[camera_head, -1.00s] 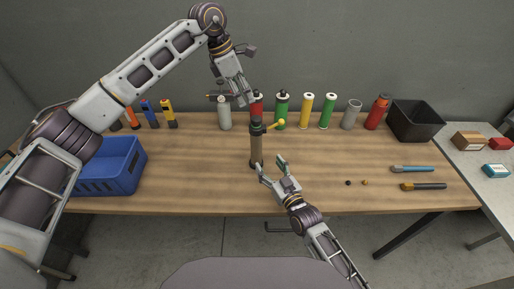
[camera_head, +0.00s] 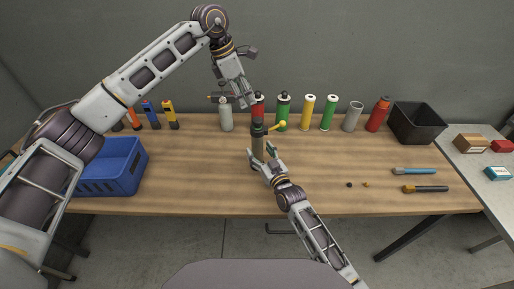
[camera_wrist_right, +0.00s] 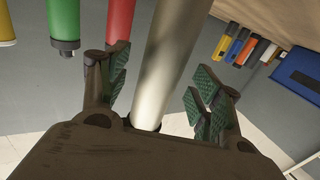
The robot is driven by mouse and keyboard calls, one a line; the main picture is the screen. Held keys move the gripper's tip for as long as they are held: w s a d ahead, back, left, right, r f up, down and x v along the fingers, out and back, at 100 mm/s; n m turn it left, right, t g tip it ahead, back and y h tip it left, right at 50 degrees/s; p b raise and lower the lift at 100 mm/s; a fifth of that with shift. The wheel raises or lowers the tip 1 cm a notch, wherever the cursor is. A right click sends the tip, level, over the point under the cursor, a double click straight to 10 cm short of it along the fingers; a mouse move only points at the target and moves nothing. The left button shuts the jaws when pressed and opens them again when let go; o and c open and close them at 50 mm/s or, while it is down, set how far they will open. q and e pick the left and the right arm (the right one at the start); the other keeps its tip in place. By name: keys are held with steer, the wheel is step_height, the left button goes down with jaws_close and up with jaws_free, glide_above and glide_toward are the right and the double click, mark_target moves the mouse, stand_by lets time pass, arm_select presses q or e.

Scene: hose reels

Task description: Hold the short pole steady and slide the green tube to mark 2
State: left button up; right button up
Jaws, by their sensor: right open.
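The short pole (camera_head: 258,146) stands upright on the table, tan-grey below, with a dark collar and a yellow-knobbed lever (camera_head: 277,125) near its top. My right gripper (camera_head: 262,158) is open around the pole's lower part. In the right wrist view the smooth pole (camera_wrist_right: 166,60) passes between its spread fingers (camera_wrist_right: 160,95), with a gap to the right finger. My left gripper (camera_head: 236,100) hangs above and left of the pole top; its jaw state is unclear. Two green cylinders stand behind, one dark-capped (camera_head: 282,113), one white-capped (camera_head: 328,114). Number marks are too small to read.
More cylinders line the back: white (camera_head: 226,114), red (camera_head: 258,105), yellow (camera_head: 308,113), grey (camera_head: 352,117) and red-orange (camera_head: 377,114). A blue crate (camera_head: 112,178) is at left, a black bin (camera_head: 417,122) at right. Two brushes (camera_head: 414,170) lie at right.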

steer(key=shift+x, duration=1.45)
